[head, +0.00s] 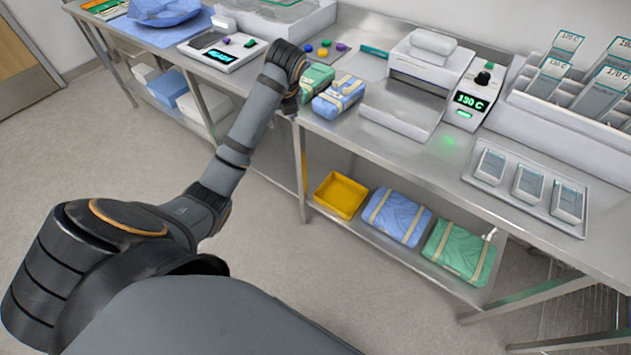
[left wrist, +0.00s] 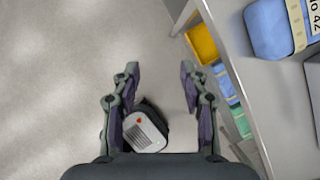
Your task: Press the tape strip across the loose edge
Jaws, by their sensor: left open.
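A blue wrapped pack (head: 338,97) with pale tape strips lies at the bench's front edge. A green wrapped pack (head: 317,77) lies just behind it to the left. In the left wrist view the blue pack (left wrist: 270,32) is at the upper right, with a yellowish tape strip (left wrist: 297,22) and a white label. I cannot make out a loose edge. My left gripper (left wrist: 160,68) is open and empty, pointing down over the floor beside the bench, apart from the pack. In the head view its fingers are mostly hidden behind my wrist. My right gripper is not in view.
The steel bench (head: 405,166) carries a sealing machine (head: 425,62), a 130 C display unit (head: 469,97) and a tray (head: 526,196) of packets. On the lower shelf are a yellow bin (head: 341,194), a blue pack (head: 397,216) and a green pack (head: 460,249).

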